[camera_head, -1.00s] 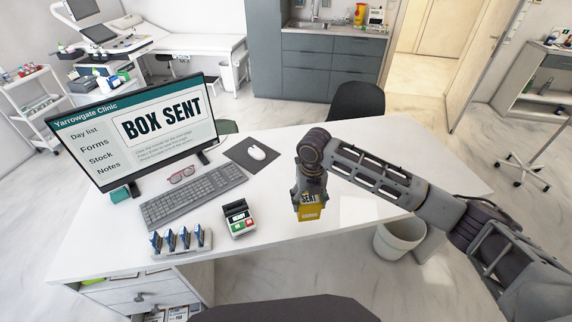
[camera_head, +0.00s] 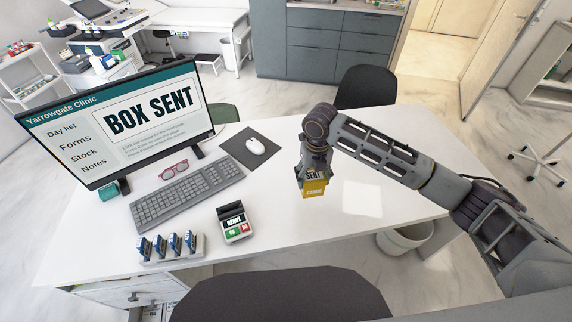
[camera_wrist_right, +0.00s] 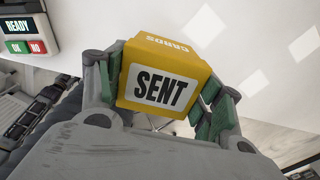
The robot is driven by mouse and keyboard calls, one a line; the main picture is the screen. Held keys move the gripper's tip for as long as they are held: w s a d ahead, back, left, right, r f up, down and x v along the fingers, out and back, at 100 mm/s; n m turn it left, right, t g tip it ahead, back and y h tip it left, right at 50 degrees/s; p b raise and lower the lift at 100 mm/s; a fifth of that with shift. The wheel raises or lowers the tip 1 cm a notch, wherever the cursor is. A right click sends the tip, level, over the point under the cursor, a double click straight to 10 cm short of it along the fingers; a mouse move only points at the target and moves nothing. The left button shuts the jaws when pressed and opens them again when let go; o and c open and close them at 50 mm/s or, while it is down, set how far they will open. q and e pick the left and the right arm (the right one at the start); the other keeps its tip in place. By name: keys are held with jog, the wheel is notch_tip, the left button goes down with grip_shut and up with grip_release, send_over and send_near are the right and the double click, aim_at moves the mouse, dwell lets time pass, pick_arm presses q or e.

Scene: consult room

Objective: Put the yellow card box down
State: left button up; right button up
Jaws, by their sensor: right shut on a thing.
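The yellow card box (camera_head: 314,188) is held in my right gripper (camera_head: 314,176), over the right-centre part of the white desk (camera_head: 375,220). In the right wrist view the yellow card box (camera_wrist_right: 172,75) sits between both green-padded fingers of my right gripper (camera_wrist_right: 165,92), with a white label reading SENT facing the camera. The fingers are shut on it from both sides. I cannot tell whether the box touches the desk top. My left gripper is not in view.
A card reader (camera_head: 234,224) reading READY stands left of the box. A rack of blue items (camera_head: 172,246), a keyboard (camera_head: 187,193), pink glasses (camera_head: 174,169), a mouse (camera_head: 256,146) and a monitor (camera_head: 120,115) fill the left. The desk right of the box is bare.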

aim_at(311, 188)
dwell(0.3)
jog(key=shift+f, duration=3.1)
jog(key=shift+f, duration=0.1)
jog(key=shift+f+p, duration=0.3)
jog(key=shift+f, duration=1.45)
jog(key=shift+f, duration=0.1)
jog(key=o, duration=1.2)
jog(key=shift+r, duration=6.1)
